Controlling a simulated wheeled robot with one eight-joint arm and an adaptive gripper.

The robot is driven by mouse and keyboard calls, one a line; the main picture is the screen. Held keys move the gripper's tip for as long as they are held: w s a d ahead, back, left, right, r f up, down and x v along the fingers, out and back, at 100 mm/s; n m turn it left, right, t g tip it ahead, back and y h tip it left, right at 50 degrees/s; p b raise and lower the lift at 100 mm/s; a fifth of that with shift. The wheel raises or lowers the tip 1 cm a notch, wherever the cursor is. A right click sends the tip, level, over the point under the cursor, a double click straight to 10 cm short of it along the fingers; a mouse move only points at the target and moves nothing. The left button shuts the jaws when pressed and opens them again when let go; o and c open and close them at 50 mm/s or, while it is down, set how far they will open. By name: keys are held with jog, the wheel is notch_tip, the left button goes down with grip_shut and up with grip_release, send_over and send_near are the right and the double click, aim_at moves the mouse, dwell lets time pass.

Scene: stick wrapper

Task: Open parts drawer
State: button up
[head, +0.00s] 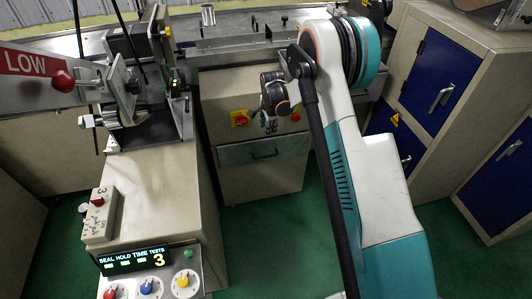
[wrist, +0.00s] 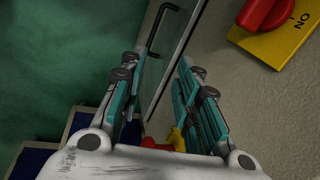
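The parts drawer (head: 235,155) is in the grey cabinet below the bench, in the middle of the head view. Its front looks flush or nearly flush with the cabinet. A black bar handle (head: 265,155) is on the drawer front; it also shows near the top of the wrist view (wrist: 149,40). My gripper (head: 270,124) is in front of the cabinet, just above the drawer in the head view. In the wrist view my gripper (wrist: 163,62) has its two teal fingers apart with nothing between them. The handle lies beyond the fingertips, apart from them.
A red rotary switch on a yellow plate (head: 240,118) is on the cabinet above the drawer; the switch (wrist: 268,12) is close to my gripper in the wrist view. A control console (head: 150,275) stands at left. Blue-doored cabinets (head: 440,75) stand at right. Green floor (head: 270,235) is clear before the drawer.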

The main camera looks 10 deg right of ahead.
notch_tip(320, 180, down, 8)
jog(key=m, duration=0.1)
jog(key=b, duration=0.5)
send_near(266, 153)
jog(key=f, duration=0.2)
jog(key=s+f, duration=0.1)
jog(key=a+f, duration=0.1)
jog(key=f, duration=0.1)
jog(key=shift+s+f, duration=0.35)
grip_shut()
